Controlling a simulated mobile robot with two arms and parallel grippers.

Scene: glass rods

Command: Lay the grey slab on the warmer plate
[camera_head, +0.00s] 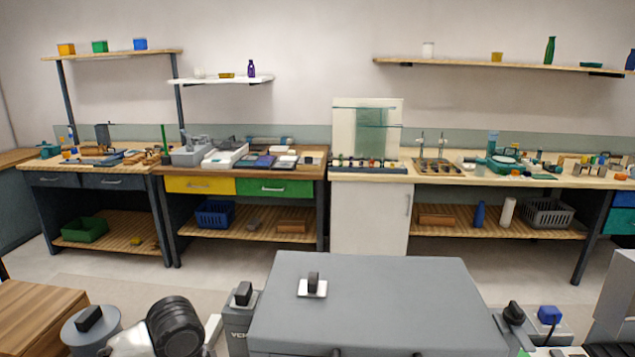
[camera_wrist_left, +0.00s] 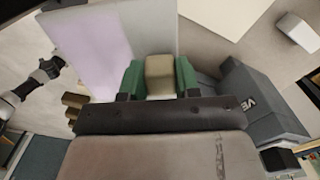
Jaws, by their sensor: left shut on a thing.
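My left gripper (camera_wrist_left: 160,77) shows in the left wrist view with its green fingers shut on a beige-grey block, which I take to be the grey slab (camera_wrist_left: 160,74). Only its near end shows; the rest is hidden, so I cannot tell its full shape. In the head view neither gripper can be made out. I cannot tell which item is the warmer plate; a white flat device (camera_head: 225,157) and a grey device (camera_head: 190,152) stand on the bench with yellow and green drawers.
Several small flat pieces lie on that bench right of the white device. A teal instrument (camera_head: 503,161) and much small ware crowd the right bench. A glass-panelled stand (camera_head: 366,130) rises between. Floor (camera_head: 140,270) shows before the benches. A wooden surface (camera_head: 35,318) is at lower left.

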